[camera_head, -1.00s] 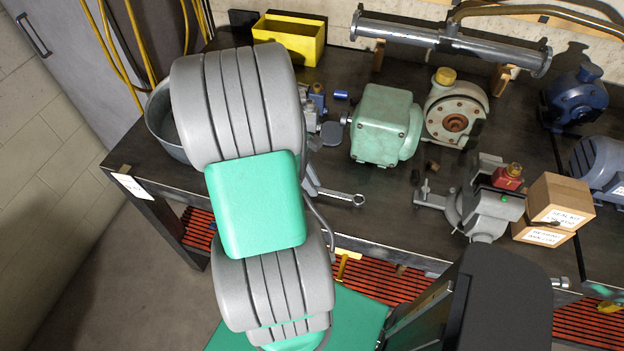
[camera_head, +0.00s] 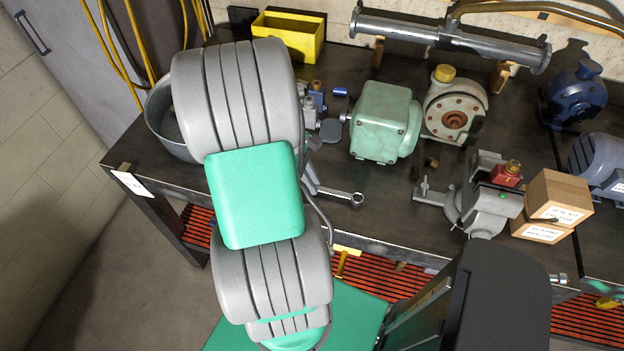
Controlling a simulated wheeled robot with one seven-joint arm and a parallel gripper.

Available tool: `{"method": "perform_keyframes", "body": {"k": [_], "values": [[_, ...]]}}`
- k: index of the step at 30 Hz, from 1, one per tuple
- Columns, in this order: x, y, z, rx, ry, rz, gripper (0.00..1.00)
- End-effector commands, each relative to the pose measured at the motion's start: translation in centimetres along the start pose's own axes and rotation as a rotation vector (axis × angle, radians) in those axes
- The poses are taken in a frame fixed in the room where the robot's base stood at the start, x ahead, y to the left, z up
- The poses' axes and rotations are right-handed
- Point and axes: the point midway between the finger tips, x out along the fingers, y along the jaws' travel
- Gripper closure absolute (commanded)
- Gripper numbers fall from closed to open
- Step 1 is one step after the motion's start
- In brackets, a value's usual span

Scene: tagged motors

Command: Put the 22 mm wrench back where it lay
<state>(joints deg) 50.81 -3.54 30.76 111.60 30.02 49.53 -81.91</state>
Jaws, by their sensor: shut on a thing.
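The wrench (camera_head: 338,194) shows as a bright metal shaft with a ring end, low over or on the dark workbench (camera_head: 390,215) near its front edge. Its ring end points right. Its left part is hidden behind my arm. A small grey part of my gripper (camera_head: 311,180) shows at the arm's right edge, at the hidden end of the wrench. My gripper is shut on the wrench; the fingertips are mostly covered by my arm. I cannot tell whether the wrench touches the bench top. No size mark is readable on it.
A green motor housing (camera_head: 385,122) and a cream pump (camera_head: 454,108) stand behind the wrench. A vise (camera_head: 482,205) and cardboard boxes (camera_head: 556,200) are to the right. A metal bucket (camera_head: 165,120) is at the left, a yellow bin (camera_head: 289,38) at the back. Bench right of the wrench is clear.

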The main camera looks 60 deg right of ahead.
Motion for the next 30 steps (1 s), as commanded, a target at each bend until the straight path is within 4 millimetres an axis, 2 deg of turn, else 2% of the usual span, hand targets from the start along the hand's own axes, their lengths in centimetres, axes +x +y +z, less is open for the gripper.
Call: {"method": "perform_keyframes", "body": {"k": [11,12,21,30], "values": [[0.68,0.07,-0.3,0.001,0.001,0.001,1.0],[0.68,0.07,-0.29,0.001,0.001,0.001,0.82],[0.71,0.05,-0.29,0.0,0.0,0.0,0.59],[0.27,0.08,-0.32,0.0,0.0,0.001,0.59]]}}
